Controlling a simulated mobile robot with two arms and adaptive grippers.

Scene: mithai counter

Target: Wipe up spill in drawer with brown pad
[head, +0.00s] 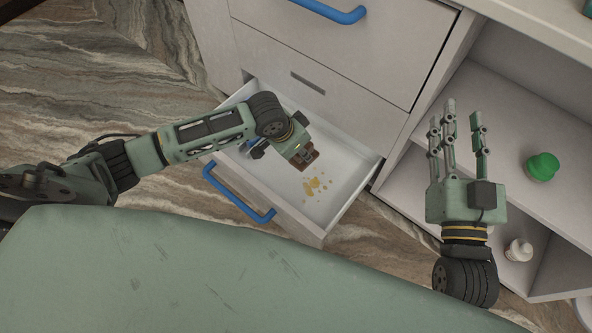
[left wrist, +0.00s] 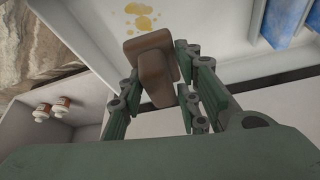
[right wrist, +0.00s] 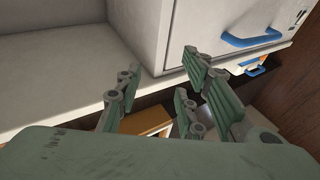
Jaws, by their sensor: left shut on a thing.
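The open drawer (head: 345,195) is white inside with a blue handle on its front. A yellow-brown spill (head: 312,186) of patches and drops lies on its floor; it also shows at the top of the left wrist view (left wrist: 141,14). My left gripper (head: 304,157) reaches into the drawer and is shut on the brown pad (head: 309,162), just beside the spill. In the left wrist view the pad (left wrist: 150,68) sits tilted between the fingers; I cannot tell if it touches the drawer floor. My right gripper (head: 459,122) is open and empty, fingers up, in front of the shelves.
A closed drawer with a blue handle (head: 330,10) is above the open one. Open shelves at right hold a green-capped item (head: 542,167) and a white bottle (head: 518,250). Blue items (left wrist: 285,18) lie in the drawer in the left wrist view.

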